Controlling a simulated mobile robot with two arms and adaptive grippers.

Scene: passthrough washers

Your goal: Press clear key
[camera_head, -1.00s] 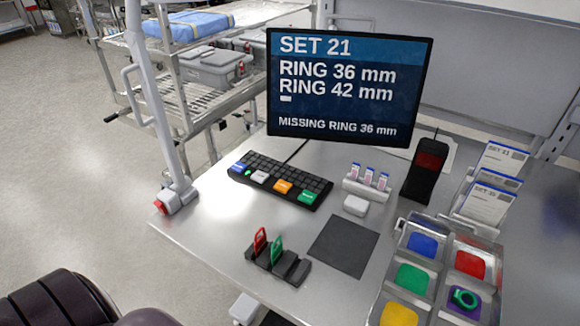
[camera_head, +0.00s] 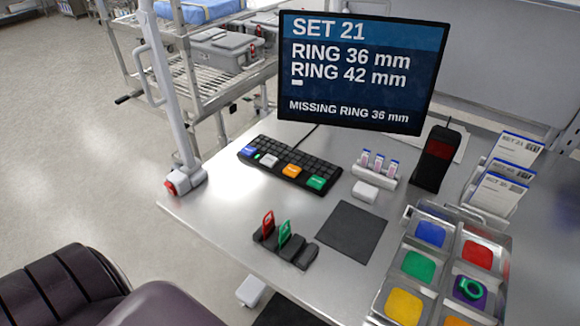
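A black keyboard (camera_head: 313,165) lies on the metal bench below the monitor. Along its front edge are a blue key (camera_head: 248,150), a white key (camera_head: 269,160), an orange key (camera_head: 291,171) and a green key (camera_head: 317,183). Their labels are too small to read, so I cannot tell which is the clear key. The monitor (camera_head: 360,70) reads SET 21, RING 36 mm, RING 42 mm and MISSING RING 36 mm. Neither of my grippers is in view, and nothing touches the keyboard.
A dark rack (camera_head: 285,248) holds red and green tags in front of the keyboard, beside a dark mat (camera_head: 351,231). A vial holder (camera_head: 374,172), a handheld device (camera_head: 436,158) and a tray of coloured pads (camera_head: 408,243) stand to the right. A grey post rises left of the keyboard.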

